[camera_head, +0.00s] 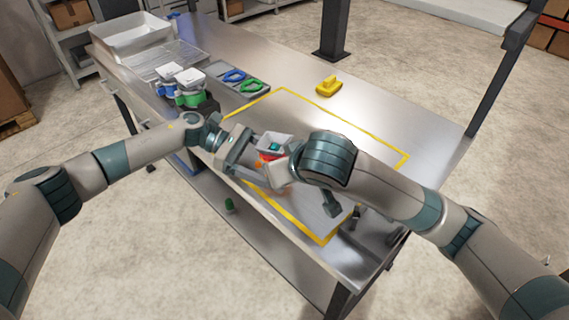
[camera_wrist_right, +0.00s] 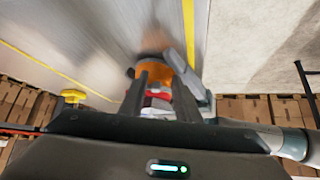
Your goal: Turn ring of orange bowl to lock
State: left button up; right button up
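The orange bowl (camera_head: 259,164) is inside the yellow outline, mostly hidden by my grippers. A pale, open-topped hopper (camera_head: 275,141) with something teal in it and a red band (camera_head: 270,155) show just above. My left gripper (camera_head: 236,150) is at its left side; its fingertips are hidden. My right gripper (camera_head: 284,168) is close on the right. In the right wrist view, its two dark fingers (camera_wrist_right: 160,92) stand apart with red and white parts between them, and orange (camera_wrist_right: 168,58) shows beyond the tips. Whether the fingers touch those parts is unclear.
Two white-topped dispensers, one blue (camera_head: 165,88) and one green (camera_head: 190,97), stand at the back left. A blue ring (camera_head: 234,76) and a green ring (camera_head: 255,86) lie beside them. A yellow object (camera_head: 328,87) lies near the far edge. The outlined area's right side is mostly clear.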

jog(key=shift+d+r, duration=0.1)
jog(key=shift+d, duration=0.05)
jog(key=v, duration=0.6)
jog(key=shift+s+r, duration=0.25)
dwell(0.3)
jog(key=shift+o, duration=0.3)
notch_tip(320, 180, up, 8)
jog(key=a+n+g+h, duration=0.1)
jog(key=n+g+h, duration=0.1)
jog(key=n, duration=3.3)
jog(key=shift+s+a+r+g+h, duration=0.15)
jog(key=shift+s+r+g+h, duration=0.05)
jog(key=shift+g+h, duration=0.2)
